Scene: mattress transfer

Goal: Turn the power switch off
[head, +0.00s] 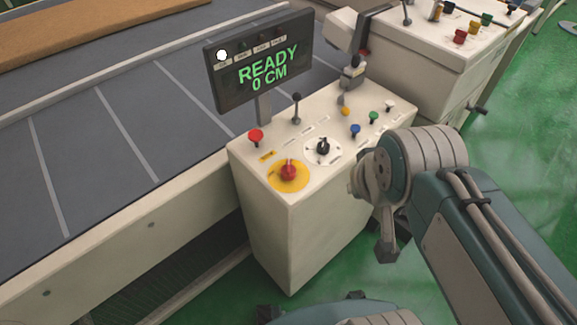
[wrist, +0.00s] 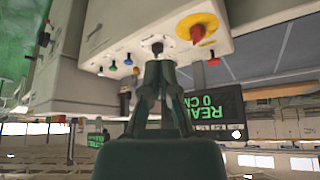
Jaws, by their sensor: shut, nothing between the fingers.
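A red rotary switch (head: 289,172) on a round yellow plate sits at the front of the white console's top; it looks like the power switch, but its label is too small to read. It also shows in the wrist view (wrist: 198,32). A black knob (head: 322,147) on a white dial is beside it. My gripper (wrist: 158,68) is shut and empty. In the wrist view its fingertips lie below the black knob, left of the red switch, with no clear contact. I cannot make out the fingers in the head view. The lit display (head: 262,66) reads READY 0 CM.
The console (head: 300,235) also carries a red button (head: 256,136), a black lever (head: 296,106) and yellow, blue, green and white buttons. A conveyor (head: 100,140) lies left, with a brown mattress (head: 90,30) behind. A second console (head: 410,60) stands behind right. Green floor is clear at right.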

